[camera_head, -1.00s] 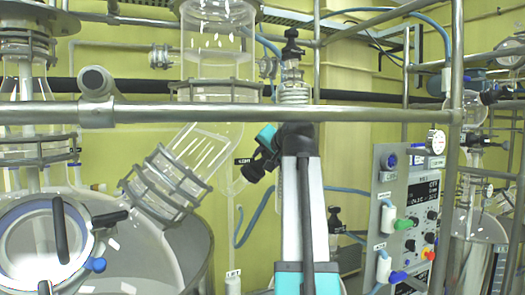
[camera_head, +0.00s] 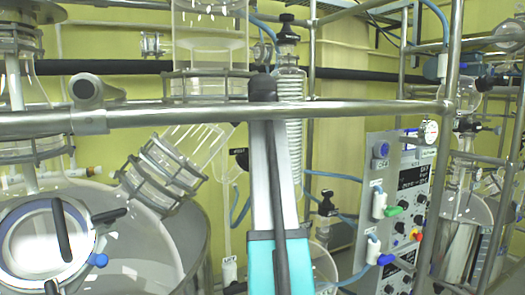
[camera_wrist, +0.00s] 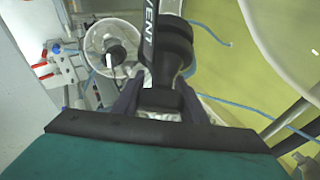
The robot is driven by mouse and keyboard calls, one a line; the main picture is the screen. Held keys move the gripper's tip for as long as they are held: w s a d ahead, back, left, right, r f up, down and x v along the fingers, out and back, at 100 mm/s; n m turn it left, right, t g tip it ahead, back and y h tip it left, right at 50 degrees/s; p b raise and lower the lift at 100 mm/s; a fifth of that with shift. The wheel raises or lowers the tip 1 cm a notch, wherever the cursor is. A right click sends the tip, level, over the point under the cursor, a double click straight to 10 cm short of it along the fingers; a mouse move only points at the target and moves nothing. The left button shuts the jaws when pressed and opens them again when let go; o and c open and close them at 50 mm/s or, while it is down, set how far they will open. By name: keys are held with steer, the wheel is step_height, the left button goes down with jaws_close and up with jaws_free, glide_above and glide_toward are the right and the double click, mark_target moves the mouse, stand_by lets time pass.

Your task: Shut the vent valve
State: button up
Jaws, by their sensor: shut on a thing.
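The vent valve (camera_wrist: 170,48) shows in the wrist view as a black handle beside a black label (camera_wrist: 150,28) reading "VENT". My gripper (camera_wrist: 160,92) has its dark fingers on either side of the handle's lower black part and is shut on it. How far the valve is turned cannot be told. In the head view, a small dark label (camera_head: 238,151) shows left of my arm.
A clamped glass elbow (camera_head: 165,165) and large vessel (camera_head: 150,235) stand left. A glass coil column (camera_head: 289,105) is close right of my arm, with a control panel (camera_head: 400,190) farther right.

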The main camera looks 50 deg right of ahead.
steer(key=shift+s+a+m+g+y, duration=0.1)
steer(key=shift+m+g+y, duration=0.2)
steer(key=shift+m, duration=0.2)
steer(key=shift+f, duration=0.1)
steer(key=o, duration=1.1)
steer(key=shift+c, duration=0.2)
